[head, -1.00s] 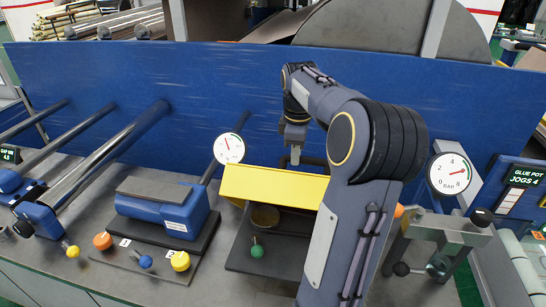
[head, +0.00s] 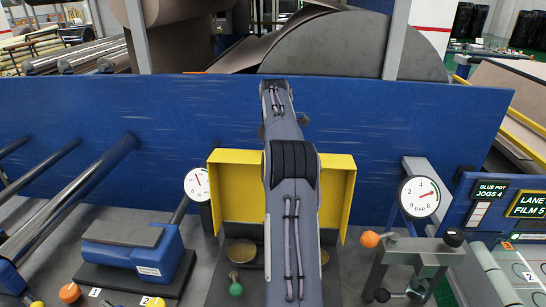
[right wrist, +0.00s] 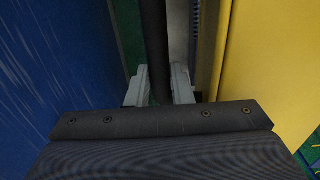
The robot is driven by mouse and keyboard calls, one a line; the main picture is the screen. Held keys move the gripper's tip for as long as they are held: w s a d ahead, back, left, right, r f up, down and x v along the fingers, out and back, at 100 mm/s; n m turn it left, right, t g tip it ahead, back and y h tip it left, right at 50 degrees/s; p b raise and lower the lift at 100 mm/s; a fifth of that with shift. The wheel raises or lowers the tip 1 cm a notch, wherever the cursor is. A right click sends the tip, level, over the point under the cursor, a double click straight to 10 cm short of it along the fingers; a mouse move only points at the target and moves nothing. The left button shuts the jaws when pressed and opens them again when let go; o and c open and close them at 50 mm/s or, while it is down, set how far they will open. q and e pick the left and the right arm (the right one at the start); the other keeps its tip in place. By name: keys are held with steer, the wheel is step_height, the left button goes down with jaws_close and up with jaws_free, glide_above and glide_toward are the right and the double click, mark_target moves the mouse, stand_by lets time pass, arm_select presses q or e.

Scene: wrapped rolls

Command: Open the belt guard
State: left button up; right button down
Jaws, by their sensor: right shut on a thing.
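The yellow belt guard (head: 338,180) stands raised and upright behind its bay in the head view, with its side flaps showing. My right arm crosses in front of its middle and hides part of it. In the right wrist view the yellow guard (right wrist: 268,75) is a tall panel on the right. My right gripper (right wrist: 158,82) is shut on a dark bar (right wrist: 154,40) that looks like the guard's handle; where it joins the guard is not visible. The head view does not show these fingers, hidden by my arm. My left gripper is not in view.
A blue panel (head: 420,125) runs behind the guard. Round gauges stand left (head: 197,185) and right (head: 419,197) of it. A blue block (head: 140,255) is at left, a grey bracket with an orange knob (head: 369,239) at right. A green knob (head: 235,287) sits in the bay.

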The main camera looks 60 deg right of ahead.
steer(key=shift+d+f, duration=0.1)
steer(key=shift+f, duration=0.5)
steer(key=c, duration=1.6)
jaws_free()
steer(key=shift+o, duration=1.3)
steer(key=shift+d, duration=0.15)
steer(key=shift+o, duration=0.2)
steer(key=shift+w+r, duration=0.1)
steer(key=shift+r, duration=0.05)
steer(key=shift+r, duration=0.1)
